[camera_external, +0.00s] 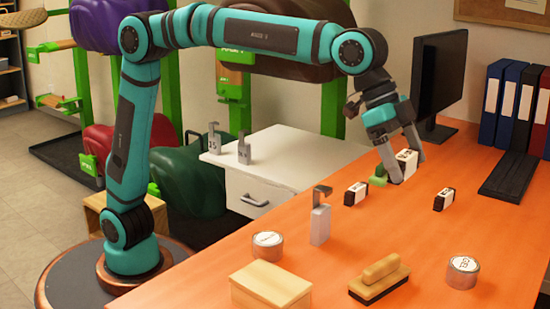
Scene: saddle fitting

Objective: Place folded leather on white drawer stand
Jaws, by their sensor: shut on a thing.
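My gripper (402,168) points down over the orange desk, right of the middle. It is shut on a small dark piece with a white labelled band (407,158), which looks like a folded leather. Two similar dark pieces with white bands lie on the desk, one left of the gripper (356,194) and one right of it (444,199). A small green thing (378,180) shows at the gripper's left finger; I cannot tell whether it is held. The white drawer stand (285,150) is left of the gripper, behind the desk's edge.
Two grey labelled metal pieces stand on the drawer stand's left part (244,148); its right part is clear. The desk holds an upright metal hook piece (320,222), two round tins (267,245), a wooden box (270,287), a brush (378,280), a monitor (440,80) and binders (507,105).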

